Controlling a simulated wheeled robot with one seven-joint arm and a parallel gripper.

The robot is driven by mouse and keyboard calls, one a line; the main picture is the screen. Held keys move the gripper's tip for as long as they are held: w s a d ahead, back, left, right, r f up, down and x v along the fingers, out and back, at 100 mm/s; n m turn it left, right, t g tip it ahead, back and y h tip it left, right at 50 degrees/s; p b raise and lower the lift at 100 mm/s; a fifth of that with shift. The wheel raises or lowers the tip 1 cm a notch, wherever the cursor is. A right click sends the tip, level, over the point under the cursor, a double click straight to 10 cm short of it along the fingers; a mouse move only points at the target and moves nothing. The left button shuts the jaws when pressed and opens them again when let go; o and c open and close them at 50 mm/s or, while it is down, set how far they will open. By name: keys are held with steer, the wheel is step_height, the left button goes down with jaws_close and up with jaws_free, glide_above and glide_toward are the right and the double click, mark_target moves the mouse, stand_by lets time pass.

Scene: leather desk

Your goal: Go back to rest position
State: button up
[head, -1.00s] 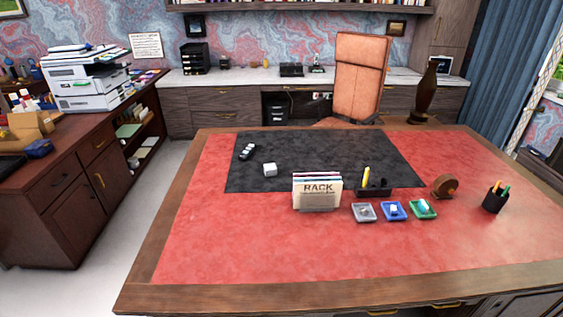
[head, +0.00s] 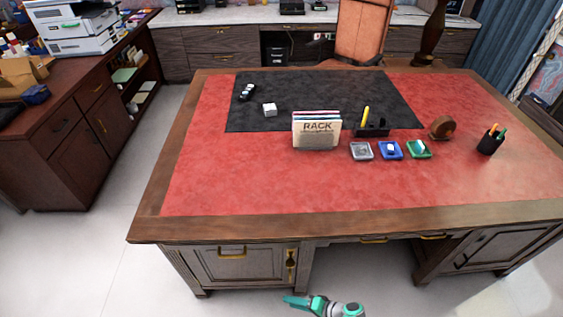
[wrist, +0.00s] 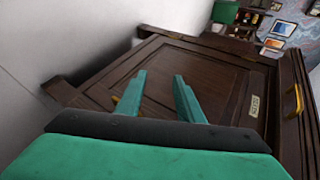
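My gripper shows in the wrist view (wrist: 158,88), with two teal fingers standing apart and nothing between them. It is open and faces a dark wooden cabinet front (wrist: 210,75). In the head view, a teal and grey part of my arm (head: 325,305) shows at the bottom edge, below and in front of the desk (head: 300,228). It is clear of the desk top.
On the red and black desk top stand a file rack (head: 316,130), three small trays including a blue one (head: 390,150), a pen cup (head: 490,142) and a white cube (head: 269,109). A side cabinet (head: 75,130) stands left. The floor between is clear.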

steer(key=s+f+h, duration=0.6)
steer(key=s+f, duration=0.2)
steer(key=s, duration=0.4)
steer(key=s+d+r+t+h, duration=0.1)
steer(key=s+r+h, duration=0.25)
steer(key=s, duration=0.45)
steer(key=s+r+t+h, duration=0.1)
steer(key=s+r+t, duration=0.1)
steer(key=r, duration=0.6)
steer(key=s+r+n+t+h, duration=0.1)
steer(key=r, duration=0.7)
steer(key=shift+s+a+n+t, duration=0.3)
steer(key=shift+s+a+t, duration=0.05)
steer(key=shift+s+t, duration=0.05)
steer(key=o, duration=0.5)
steer(key=a+r+t, duration=0.1)
steer(key=r+t, duration=0.1)
steer(key=r, duration=0.7)
steer(key=s+a+r+n+t, duration=0.1)
steer(key=a+r+t, duration=0.1)
steer(key=r, duration=0.8)
steer(key=s+a+r+n+t, duration=0.1)
steer(key=a+r+t, duration=0.1)
steer(key=r, duration=0.8)
steer(key=shift+s+y, duration=0.15)
steer(key=shift+y, duration=0.1)
steer(key=shift+c, duration=0.2)
steer(key=shift+f, duration=0.15)
